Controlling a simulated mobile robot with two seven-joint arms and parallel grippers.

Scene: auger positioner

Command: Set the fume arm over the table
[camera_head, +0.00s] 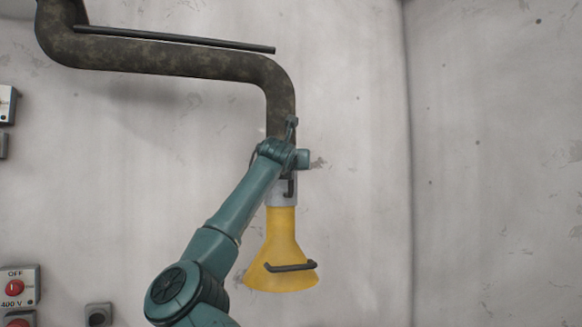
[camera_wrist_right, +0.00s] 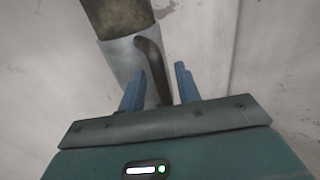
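The fume arm is a dark mottled duct (camera_head: 180,58) ending in a grey collar (camera_head: 283,199) and a yellow hood (camera_head: 275,245). The hood hangs mouth down and has a black bar handle (camera_head: 290,267). A small black handle (camera_head: 290,187) sits on the collar. In the right wrist view, my right gripper (camera_wrist_right: 162,71) is open. Its blue fingers stand on either side of the collar's black handle (camera_wrist_right: 152,62), with the grey collar (camera_wrist_right: 121,58) behind. Firm contact cannot be made out. In the head view my arm hides part of the duct. My left gripper and the table are out of view.
A thin dark rod (camera_head: 175,39) runs along the duct's upper side. A switch box marked OFF and 400 V (camera_head: 20,272) and other boxes are on the wall at the left. The pale wall (camera_head: 350,100) meets another at a corner right of the hood; space there is clear.

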